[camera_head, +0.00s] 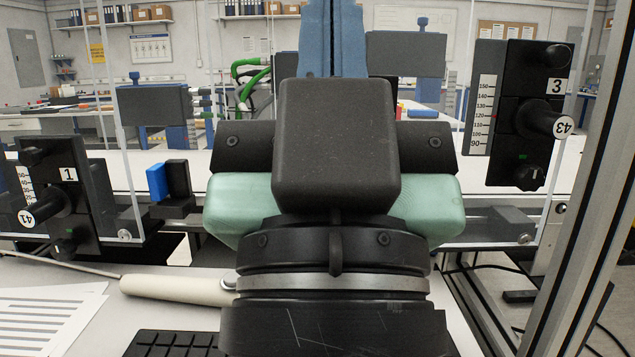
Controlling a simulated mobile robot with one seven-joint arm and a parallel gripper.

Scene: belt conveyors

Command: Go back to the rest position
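My gripper (332,38) fills the middle of the head view, close to the camera. Its black body with teal side parts hides much of the scene behind it. Two blue finger-like parts stand side by side above the black body and run out of the top edge. Their tips are cut off, so I cannot tell whether they are apart or closed on anything. No held thing shows.
A black control unit marked 1 (72,180) stands at left and another marked 3 (500,120) at right. Transparent panels stand ahead, before a white belt (125,165). A metal post (585,190) rises at right. A keyboard (172,343) and striped sheets (45,315) lie in front.

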